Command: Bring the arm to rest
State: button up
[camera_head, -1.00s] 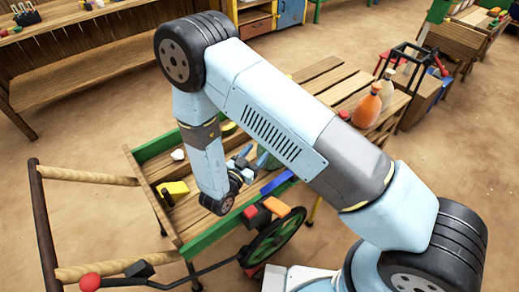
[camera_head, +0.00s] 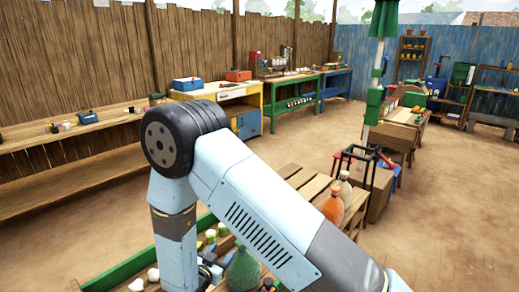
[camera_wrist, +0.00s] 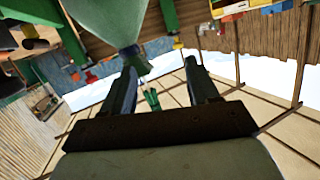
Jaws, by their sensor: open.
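My arm rises from the lower right of the head view, bends at the dark elbow joint and hangs down over the green-edged cart (camera_head: 128,268). My gripper (camera_head: 211,267) is low in that view, partly hidden by the arm and cut off by the lower edge. In the wrist view my gripper (camera_wrist: 160,80) has its two fingers apart, with nothing held between them. A green bottle (camera_head: 243,270) stands just right of the gripper in the head view. A pale green tapered body shows close by in the wrist view (camera_wrist: 108,18).
An orange bottle (camera_head: 332,207) and a pale bottle (camera_head: 345,186) stand on a slatted wooden top (camera_head: 312,184) right of the arm. A long bench (camera_head: 60,143) runs along the left fence. Open sandy ground lies at the right.

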jog(key=w+r+g+y, duration=0.1)
jog(key=w+r+y, duration=0.2)
jog(key=w+r, duration=0.3)
jog(key=w+r+g+y, duration=0.1)
jog(key=w+r+y, duration=0.15)
jog(key=r, duration=0.65)
jog(key=d+r+n+g+y, duration=0.1)
jog(key=d+r+y, duration=0.1)
jog(key=d+r, duration=0.4)
jog(key=d+r+n+g+y, duration=0.15)
jog(key=d+r, duration=0.25)
jog(key=r, duration=0.5)
jog(key=s+d+r+n+g, duration=0.2)
jog(key=s+d+r+n, duration=0.1)
jog(key=s+d+r, duration=0.65)
jog(key=s+d+g+h, duration=0.2)
jog(key=s+d+h, duration=0.1)
jog(key=s+d, duration=1.3)
jog(key=shift+s+d+r+h, duration=0.3)
jog(key=shift+s, duration=0.35)
